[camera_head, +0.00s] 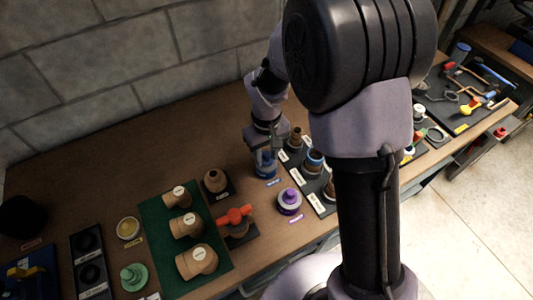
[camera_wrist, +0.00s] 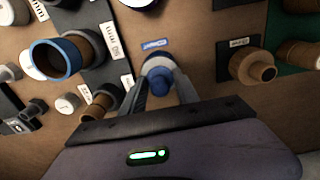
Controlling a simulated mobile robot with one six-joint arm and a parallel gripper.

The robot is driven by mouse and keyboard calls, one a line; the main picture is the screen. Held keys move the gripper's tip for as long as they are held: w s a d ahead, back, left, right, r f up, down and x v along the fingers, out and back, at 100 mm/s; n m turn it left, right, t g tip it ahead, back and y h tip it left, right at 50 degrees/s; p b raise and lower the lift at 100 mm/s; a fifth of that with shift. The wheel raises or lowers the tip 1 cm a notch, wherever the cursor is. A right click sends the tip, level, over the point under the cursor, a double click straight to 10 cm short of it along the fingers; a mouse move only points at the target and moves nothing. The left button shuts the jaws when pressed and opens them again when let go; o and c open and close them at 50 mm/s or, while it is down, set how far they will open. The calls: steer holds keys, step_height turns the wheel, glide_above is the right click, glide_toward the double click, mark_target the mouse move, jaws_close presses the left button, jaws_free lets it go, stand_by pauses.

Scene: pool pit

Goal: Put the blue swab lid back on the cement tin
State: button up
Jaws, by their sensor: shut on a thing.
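My gripper (camera_wrist: 158,92) is shut on the blue swab lid (camera_wrist: 160,77), whose rounded blue top shows between the two fingers in the wrist view. A pale ring and a blue rim show around and behind the lid. In the head view my gripper (camera_head: 265,152) points down over a blue tin (camera_head: 266,172), which stands upright on the bench by a blue label. The lid is mostly hidden by the fingers there. I cannot tell whether the lid touches or sits apart from the tin.
A purple-and-white tin (camera_head: 289,201) stands close in front. A dark board of pipe fittings (camera_head: 313,162) is just right. A brown fitting (camera_head: 215,180) and a green mat (camera_head: 157,222) with elbows lie left. An orange-handled valve (camera_head: 236,217) stands nearby. Bare bench lies behind.

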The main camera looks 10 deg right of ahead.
steer(key=shift+f, duration=0.15)
stand_by(0.3)
steer(key=o, duration=1.1)
steer(key=o, duration=0.4)
step_height(320, 180, up, 8)
steer(key=p, duration=0.6)
